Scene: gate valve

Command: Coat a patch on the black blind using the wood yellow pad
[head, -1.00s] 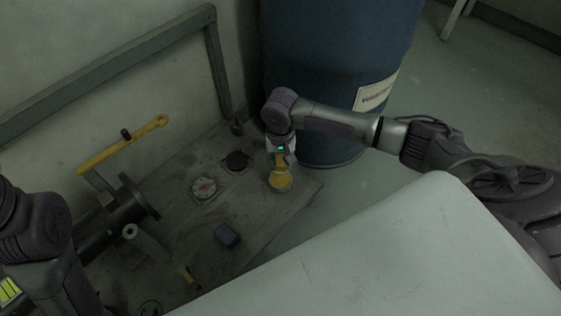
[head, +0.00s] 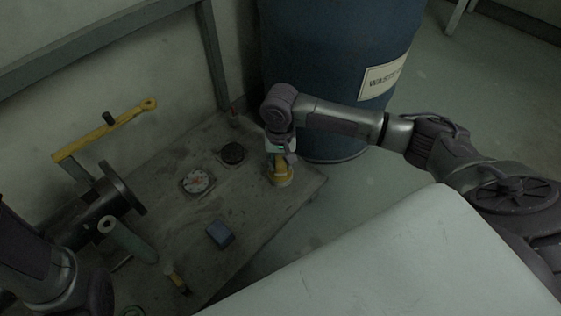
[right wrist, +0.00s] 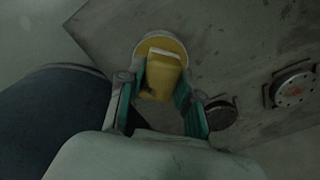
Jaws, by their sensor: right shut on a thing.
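The yellow pad (head: 281,180), with a round, paler base, is near the right end of the grey bench. My right gripper (head: 281,163) is around it from above, shut on its yellow upper part. In the right wrist view, the pad (right wrist: 160,75) sits between the two teal-lined fingers of the gripper (right wrist: 163,88). I cannot tell whether its base touches the bench. The black blind, seen as a dark round disc (head: 232,153), lies on the bench to the left of the pad, apart from it. It also shows in the right wrist view (right wrist: 222,114). My left gripper is out of view.
A dark flanged pipe (head: 105,205) and a yellow-handled bar (head: 105,130) are at left. A blue drum (head: 320,60) stands behind. A pale surface (head: 400,260) fills the front right.

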